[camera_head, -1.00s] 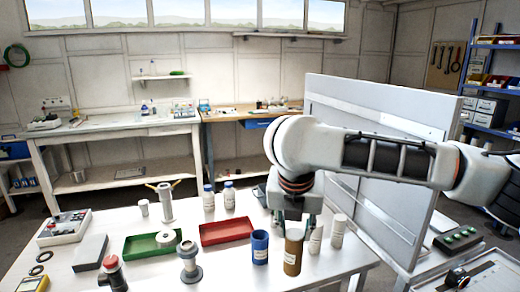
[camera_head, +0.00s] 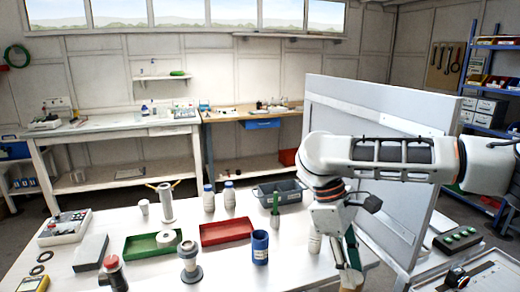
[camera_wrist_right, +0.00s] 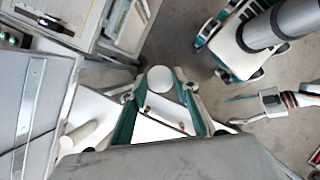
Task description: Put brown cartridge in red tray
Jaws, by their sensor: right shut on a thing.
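The brown cartridge (camera_head: 352,281) is at the lower right in the head view, at the table's right front, mostly hidden by my right gripper (camera_head: 350,262). In the right wrist view, its pale round top (camera_wrist_right: 160,78) sits between the teal fingertips of my right gripper (camera_wrist_right: 160,92), which is shut on it. The red tray (camera_head: 226,232) lies empty on the table, left of and farther back than the cartridge.
A blue cup (camera_head: 260,247) and a grey flanged spool (camera_head: 189,262) stand in front of the red tray. Two white bottles (camera_head: 209,199) stand behind it. A green tray (camera_head: 140,246) is to its left. A grey bin (camera_head: 290,194) and upright panel (camera_head: 385,130) are right.

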